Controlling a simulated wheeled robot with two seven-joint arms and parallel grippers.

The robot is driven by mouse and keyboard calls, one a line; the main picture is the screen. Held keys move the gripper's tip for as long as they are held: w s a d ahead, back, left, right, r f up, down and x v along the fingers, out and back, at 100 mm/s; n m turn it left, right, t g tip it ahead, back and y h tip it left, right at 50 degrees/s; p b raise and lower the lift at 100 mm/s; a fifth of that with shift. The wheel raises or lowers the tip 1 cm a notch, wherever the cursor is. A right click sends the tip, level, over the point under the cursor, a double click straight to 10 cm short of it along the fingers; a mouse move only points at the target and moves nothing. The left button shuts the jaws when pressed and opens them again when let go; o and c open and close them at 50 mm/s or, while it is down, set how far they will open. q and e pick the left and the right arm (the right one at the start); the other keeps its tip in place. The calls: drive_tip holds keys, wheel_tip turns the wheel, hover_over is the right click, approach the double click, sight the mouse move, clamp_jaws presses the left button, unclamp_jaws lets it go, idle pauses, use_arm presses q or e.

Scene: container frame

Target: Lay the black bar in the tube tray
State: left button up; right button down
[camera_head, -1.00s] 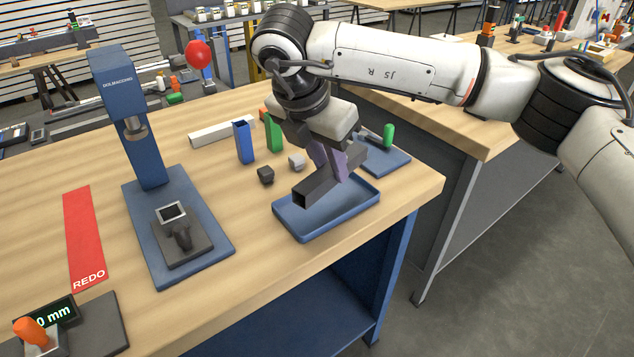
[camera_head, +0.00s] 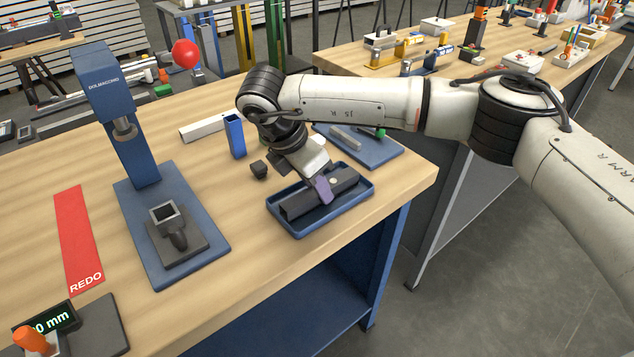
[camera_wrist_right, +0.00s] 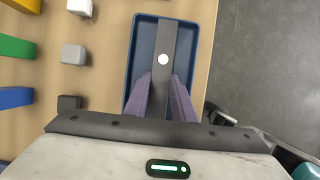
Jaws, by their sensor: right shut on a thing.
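The black bar (camera_head: 299,206) is a square hollow length lying inside the blue tube tray (camera_head: 325,230), along the tray's length. My right gripper (camera_head: 324,190) is over the tray with its purple fingers on either side of the bar. The right wrist view shows the bar (camera_wrist_right: 165,50) running up the tray (camera_wrist_right: 142,60), with the fingers (camera_wrist_right: 161,100) shut on it. A pale round spot shows on the bar's upper face. Whether the bar rests fully on the tray floor is hard to tell. My left gripper is not in view.
A blue upright tube (camera_head: 235,137), a white bar (camera_head: 205,127) and a small dark cube (camera_head: 259,169) stand left of the tray. A blue press (camera_head: 135,140) stands left. The table edge is close on the right.

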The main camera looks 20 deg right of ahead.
drive_tip(key=c, duration=1.6)
unclamp_jaws()
drive_tip(key=shift+c, duration=0.2)
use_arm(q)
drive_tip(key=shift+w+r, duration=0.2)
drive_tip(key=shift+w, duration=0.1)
use_arm(e)
drive_tip(key=shift+o, duration=0.8)
use_arm(q)
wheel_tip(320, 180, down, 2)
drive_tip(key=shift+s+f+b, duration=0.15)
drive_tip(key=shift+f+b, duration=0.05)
drive_tip(key=shift+b, duration=0.95)
use_arm(e)
drive_tip(key=v, duration=1.2)
